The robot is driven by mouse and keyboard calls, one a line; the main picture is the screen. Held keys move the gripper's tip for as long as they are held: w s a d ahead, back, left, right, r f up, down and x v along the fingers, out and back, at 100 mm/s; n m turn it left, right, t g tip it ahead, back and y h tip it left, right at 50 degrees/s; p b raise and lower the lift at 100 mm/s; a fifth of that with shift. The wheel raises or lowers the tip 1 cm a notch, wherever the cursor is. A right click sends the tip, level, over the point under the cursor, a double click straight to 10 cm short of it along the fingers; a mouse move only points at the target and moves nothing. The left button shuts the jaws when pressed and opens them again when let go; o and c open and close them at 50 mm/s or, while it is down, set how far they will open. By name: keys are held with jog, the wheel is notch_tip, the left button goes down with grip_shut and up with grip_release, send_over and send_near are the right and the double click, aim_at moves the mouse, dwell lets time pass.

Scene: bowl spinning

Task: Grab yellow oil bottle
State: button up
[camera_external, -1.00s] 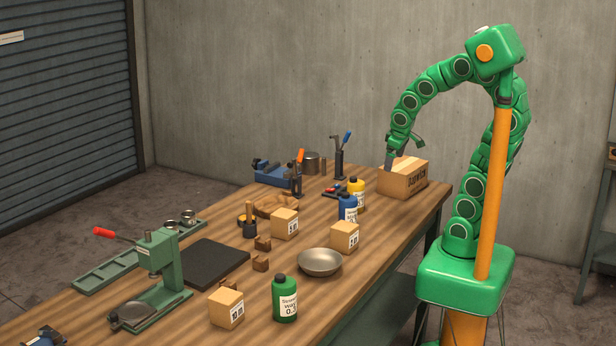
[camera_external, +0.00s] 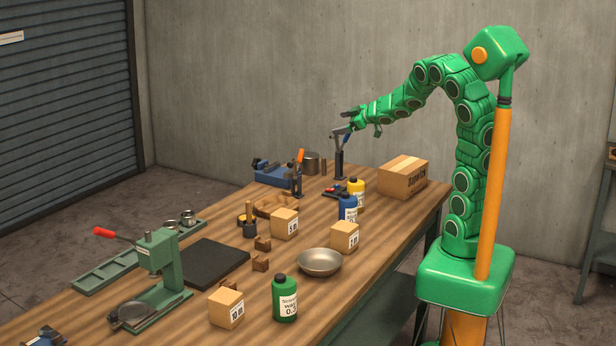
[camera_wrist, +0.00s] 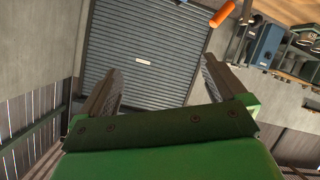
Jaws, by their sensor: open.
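The yellow oil bottle (camera_external: 357,190) stands upright on the workbench (camera_external: 385,222), with a dark cap and a pale label. A blue bottle (camera_external: 347,208) stands just in front of it and hides part of its lower left side. My gripper (camera_external: 343,124) is in the air above the far part of the bench, up and to the left of the yellow bottle and well apart from it. In the wrist view the two fingers (camera_wrist: 158,88) are spread with nothing between them. The yellow bottle does not show in the wrist view.
A clamp (camera_external: 339,160) with a blue handle stands close below my gripper. A cardboard box (camera_external: 404,178) sits to the right of the yellow bottle. Small cartons (camera_external: 285,224), a metal bowl (camera_external: 320,262) and a green bottle (camera_external: 285,299) stand nearer the camera.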

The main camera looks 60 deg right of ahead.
jog(key=s+a+f+n+g+y, duration=0.2)
jog(key=s+a+f+n+y, duration=0.1)
jog(key=a+f+n+y, duration=0.35)
jog(key=n+g+y, duration=0.3)
jog(key=g+y, duration=0.1)
send_over(352, 191)
jog(key=w+d, duration=0.2)
jog(key=d, duration=0.2)
jog(key=shift+m, duration=0.25)
notch_tip(352, 191, down, 6)
jog(key=shift+s+a+f, duration=0.1)
jog(key=shift+f, duration=0.1)
jog(key=s+d+f+m, duration=0.1)
jog(key=f, duration=0.1)
jog(key=s+d+f+y, duration=0.1)
jog(key=f, duration=0.1)
jog(key=s+d+f+m, duration=0.1)
jog(key=f, duration=0.2)
jog(key=shift+m, duration=0.3)
jog(key=shift+x, duration=2.55)
jog(key=shift+y, duration=0.25)
jog(key=c, duration=1.3)
